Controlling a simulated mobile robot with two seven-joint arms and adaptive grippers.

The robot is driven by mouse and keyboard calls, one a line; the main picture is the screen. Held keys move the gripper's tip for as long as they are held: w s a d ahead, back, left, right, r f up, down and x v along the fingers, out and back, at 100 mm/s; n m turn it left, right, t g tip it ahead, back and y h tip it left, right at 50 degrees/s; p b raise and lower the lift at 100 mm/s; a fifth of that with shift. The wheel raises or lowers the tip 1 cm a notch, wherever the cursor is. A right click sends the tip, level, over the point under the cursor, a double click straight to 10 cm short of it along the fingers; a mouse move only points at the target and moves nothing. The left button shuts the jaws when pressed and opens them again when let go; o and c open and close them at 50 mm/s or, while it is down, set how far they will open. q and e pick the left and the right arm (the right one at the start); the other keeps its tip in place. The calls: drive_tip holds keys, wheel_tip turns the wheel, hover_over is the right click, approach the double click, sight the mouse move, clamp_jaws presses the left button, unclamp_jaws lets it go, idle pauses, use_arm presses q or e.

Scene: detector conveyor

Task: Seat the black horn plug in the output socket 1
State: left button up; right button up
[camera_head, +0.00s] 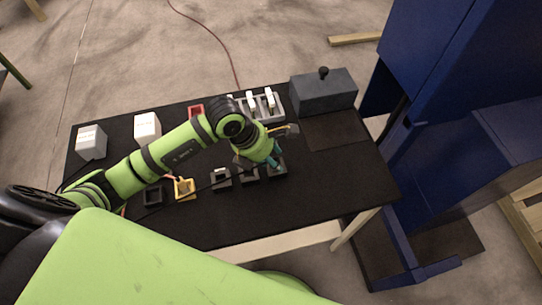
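My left arm reaches in from the left across the black table (335,185). Its gripper (274,161) points down at the right end of a row of small square sockets. The fingertips are too small and too covered to show whether they are open or shut, or whether they hold anything. The row has a black socket (152,196), a yellow socket (184,189), a grey one (221,179), a dark one (249,174) and another grey one (278,170) by the gripper. I cannot make out the black horn plug or which socket is output 1. My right gripper is out of view.
A grey rack (262,111) with white upright pieces stands behind the arm, beside a red socket (195,110). Two white boxes (91,142) (147,127) stand at the left. A dark grey box (322,94) is at the back right. Blue cabinets (440,60) stand right of the table.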

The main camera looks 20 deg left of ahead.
use_arm(q)
drive_tip(key=shift+r, duration=0.2)
drive_tip(key=b+v, duration=0.1)
drive_tip(key=v, duration=1.1)
drive_tip(key=shift+b, duration=0.35)
drive_tip(key=shift+s+f, duration=0.1)
